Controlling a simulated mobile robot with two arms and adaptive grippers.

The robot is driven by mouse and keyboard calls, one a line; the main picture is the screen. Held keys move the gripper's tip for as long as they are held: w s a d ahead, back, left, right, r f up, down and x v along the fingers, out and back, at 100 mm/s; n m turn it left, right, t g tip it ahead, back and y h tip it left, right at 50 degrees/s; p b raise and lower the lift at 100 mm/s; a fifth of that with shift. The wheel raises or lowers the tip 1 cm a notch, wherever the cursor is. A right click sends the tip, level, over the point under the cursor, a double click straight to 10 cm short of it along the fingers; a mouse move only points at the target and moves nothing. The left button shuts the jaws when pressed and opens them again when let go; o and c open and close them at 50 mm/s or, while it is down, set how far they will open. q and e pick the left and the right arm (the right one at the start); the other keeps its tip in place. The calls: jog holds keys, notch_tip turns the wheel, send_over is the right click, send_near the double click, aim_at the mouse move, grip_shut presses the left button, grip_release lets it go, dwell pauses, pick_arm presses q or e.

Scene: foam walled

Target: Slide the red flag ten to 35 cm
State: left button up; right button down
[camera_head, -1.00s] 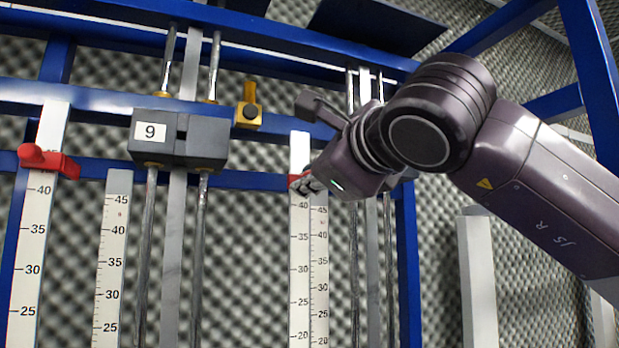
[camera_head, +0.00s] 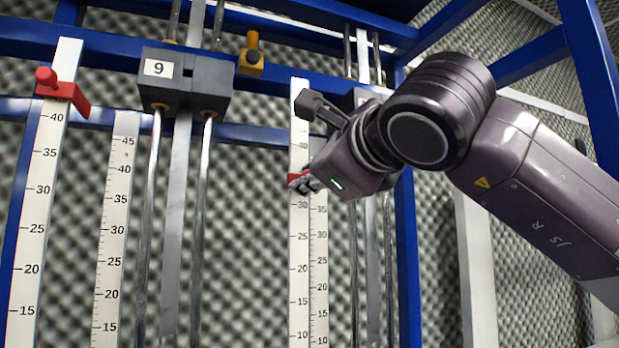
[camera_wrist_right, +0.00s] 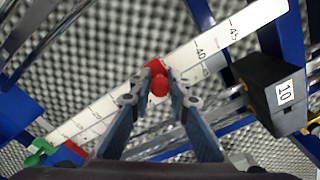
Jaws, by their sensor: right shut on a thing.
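The red flag ten (camera_wrist_right: 155,67) sits on a white upright scale strip (camera_wrist_right: 212,45), with its round knob between the fingertips of my right gripper (camera_wrist_right: 160,86). The gripper is shut on it. In the head view only a small red part of the flag (camera_head: 293,180) shows beside my right gripper (camera_head: 304,184). On this strip (camera_head: 299,240) the 40 mark is above the flag and the 30 mark is below it. The exact mark at the flag is hidden by the fingers. My left gripper is not in view.
A grey block labelled 10 (camera_wrist_right: 284,92) is beside the strip. Block 9 (camera_head: 185,80), another red flag (camera_head: 62,92) on a left strip and a yellow clamp (camera_head: 251,55) stand further left. A green piece (camera_wrist_right: 38,150) shows lower left. Blue frame bars cross behind.

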jog(key=c, duration=1.8)
grip_release()
jog(key=shift+s, duration=0.1)
jog(key=v, duration=1.2)
